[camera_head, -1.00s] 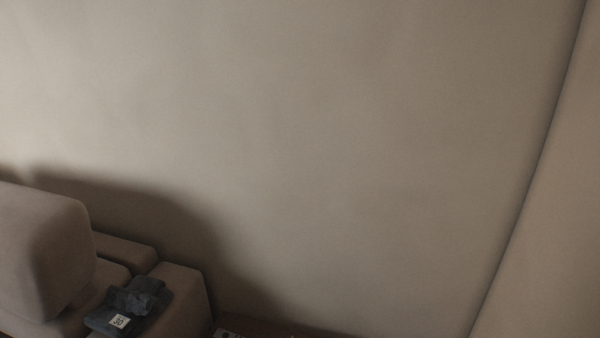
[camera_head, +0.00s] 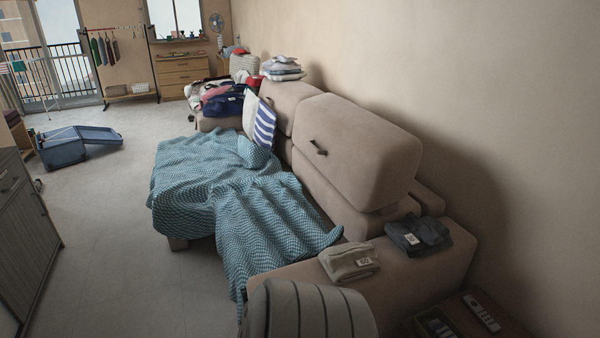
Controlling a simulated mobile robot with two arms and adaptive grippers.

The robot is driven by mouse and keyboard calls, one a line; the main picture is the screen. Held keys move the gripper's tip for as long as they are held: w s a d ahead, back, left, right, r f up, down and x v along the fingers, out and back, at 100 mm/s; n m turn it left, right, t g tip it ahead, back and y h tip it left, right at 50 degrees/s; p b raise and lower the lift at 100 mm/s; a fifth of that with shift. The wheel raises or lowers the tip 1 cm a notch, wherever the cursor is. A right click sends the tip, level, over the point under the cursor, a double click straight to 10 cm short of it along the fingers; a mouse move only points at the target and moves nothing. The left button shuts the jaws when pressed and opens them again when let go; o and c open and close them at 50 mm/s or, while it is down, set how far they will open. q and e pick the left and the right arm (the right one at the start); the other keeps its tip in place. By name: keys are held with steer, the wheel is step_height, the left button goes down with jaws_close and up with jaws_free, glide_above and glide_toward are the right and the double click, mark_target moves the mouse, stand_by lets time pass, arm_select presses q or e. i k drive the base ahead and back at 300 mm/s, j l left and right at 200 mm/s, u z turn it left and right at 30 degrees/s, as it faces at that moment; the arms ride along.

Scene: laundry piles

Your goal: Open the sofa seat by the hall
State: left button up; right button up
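A beige-brown sofa (camera_head: 385,275) runs along the right wall, away from me. Its near backrest cushion (camera_head: 350,150) is large and has a small dark object on its face, perhaps a handle or strap. A teal patterned blanket (camera_head: 265,225) covers most of the sofa seat and hangs down toward the floor. I cannot tell how the seat under it stands. Neither gripper is in view.
A striped grey item (camera_head: 310,310) stands at the near end, beside a low table (camera_head: 475,312) with remotes. A dark cabinet (camera_head: 25,235) is at left. An open blue suitcase (camera_head: 80,143) lies on the floor. The floor (camera_head: 115,240) between cabinet and sofa is clear.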

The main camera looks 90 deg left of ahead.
mark_target(328, 222)
steer(key=k+l+u, duration=0.1)
steer(key=u, duration=0.35)
steer(key=k+u, duration=0.25)
steer(key=u, duration=0.15)
steer(key=k+j+u, duration=0.1)
steer(key=u, duration=0.35)
steer(key=k+u, duration=0.1)
steer(key=u, duration=1.65)
steer(key=z, duration=0.2)
steer(key=i+j+z, duration=0.45)
steer(key=j, duration=0.15)
steer(key=j+z, duration=0.2)
steer(key=i+j+z, duration=0.2)
steer(key=j, duration=0.3)
